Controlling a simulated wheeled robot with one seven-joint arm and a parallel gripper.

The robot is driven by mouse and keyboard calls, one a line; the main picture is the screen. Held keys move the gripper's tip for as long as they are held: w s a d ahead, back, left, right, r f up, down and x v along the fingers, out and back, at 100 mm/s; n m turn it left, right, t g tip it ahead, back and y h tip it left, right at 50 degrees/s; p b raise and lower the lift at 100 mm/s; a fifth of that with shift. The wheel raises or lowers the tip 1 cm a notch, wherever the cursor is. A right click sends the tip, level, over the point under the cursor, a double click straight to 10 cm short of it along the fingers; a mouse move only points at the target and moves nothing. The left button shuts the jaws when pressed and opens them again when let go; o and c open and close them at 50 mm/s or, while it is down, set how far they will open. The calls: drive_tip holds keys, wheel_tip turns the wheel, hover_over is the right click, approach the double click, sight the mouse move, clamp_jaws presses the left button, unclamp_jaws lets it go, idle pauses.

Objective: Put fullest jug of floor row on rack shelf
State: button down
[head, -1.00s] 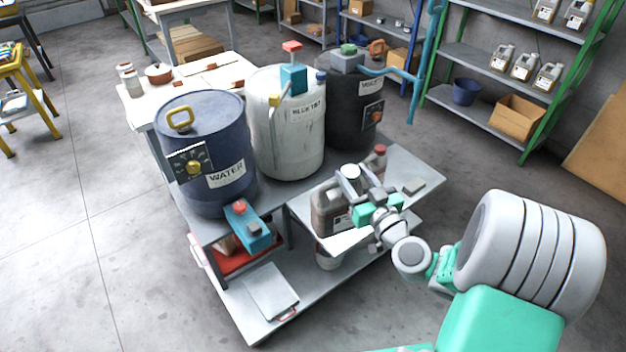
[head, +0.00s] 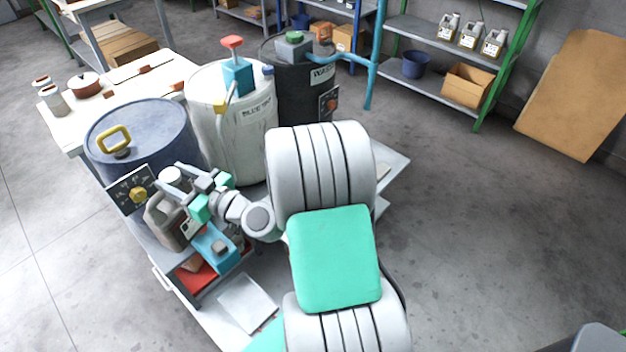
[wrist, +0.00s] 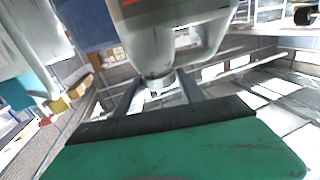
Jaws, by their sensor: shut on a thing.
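My gripper (head: 188,188) is shut on a grey jug (head: 165,222) with a pale cap and a white label. The jug is upright, in front of the blue drum at the cart's left end. I cannot tell whether its base touches anything. In the wrist view the jug (wrist: 180,38) hangs large at the top, beyond the fingers (wrist: 160,95). A green-posted rack (head: 490,95) stands at the back right, with several grey jugs (head: 470,36) on one shelf. No row of jugs on the floor shows; my arm hides part of the cart.
The grey cart (head: 390,185) carries a blue drum (head: 145,140), a white drum (head: 235,130) and a black drum (head: 300,95). A blue bucket (head: 416,64) and a cardboard box (head: 467,86) sit on the rack's lower shelf.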

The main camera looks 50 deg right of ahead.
drive_tip(key=shift+w+d+f, duration=0.2)
drive_tip(key=s+d+f+m+h+b, duration=0.2)
drive_tip(key=d+f+m+h+b, duration=0.2)
drive_tip(key=d+f+h+b, duration=0.5)
drive_tip(key=s+d+f+m+h+b, duration=0.25)
drive_tip(key=d+f+b, duration=0.35)
drive_tip(key=d, duration=0.8)
drive_tip(key=w+d+f+b, duration=0.3)
drive_tip(key=d+f+b, duration=0.2)
drive_tip(key=d+f, duration=0.7)
drive_tip(key=shift+d+m+g, duration=0.3)
drive_tip(key=shift+d+m, duration=0.15)
drive_tip(key=shift+d, duration=0.1)
drive_tip(key=shift+w+f, duration=0.1)
drive_tip(key=shift+f, duration=0.05)
drive_tip(key=c, duration=1.2)
unclamp_jaws()
drive_tip(key=shift+a+f, duration=0.1)
drive_tip(key=shift+f, duration=0.05)
drive_tip(key=o, duration=0.5)
